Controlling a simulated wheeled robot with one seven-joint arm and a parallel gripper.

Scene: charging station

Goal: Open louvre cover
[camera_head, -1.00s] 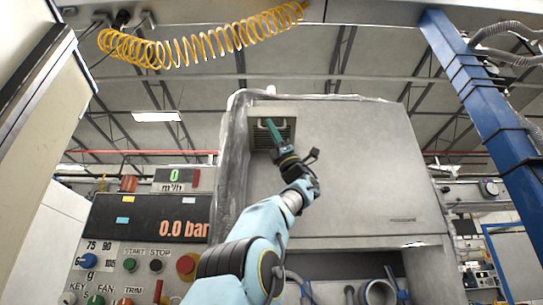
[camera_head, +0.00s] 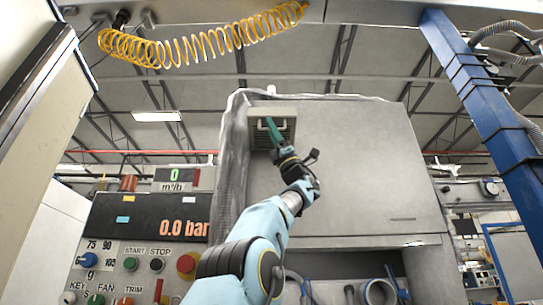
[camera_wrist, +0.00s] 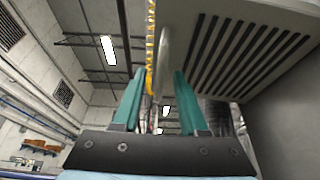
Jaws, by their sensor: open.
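The louvre cover (camera_head: 286,112) is a small beige slatted panel at the upper left of the big grey cabinet front. In the wrist view its dark slots (camera_wrist: 236,50) fill the upper right. A pale handle bar (camera_wrist: 164,55) stands out from it. My gripper (camera_head: 268,122) reaches up to the cover from below right. In the wrist view its green fingers (camera_wrist: 159,73) are apart, with the handle bar showing between them. I cannot tell whether either finger touches the bar. My gripper hides part of the cover in the head view.
A control panel (camera_head: 150,222) with buttons and a readout is at the lower left. A blue post (camera_head: 485,100) stands at the right. A coiled yellow hose (camera_head: 200,46) hangs above. The grey cabinet front (camera_head: 365,150) right of the cover is clear.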

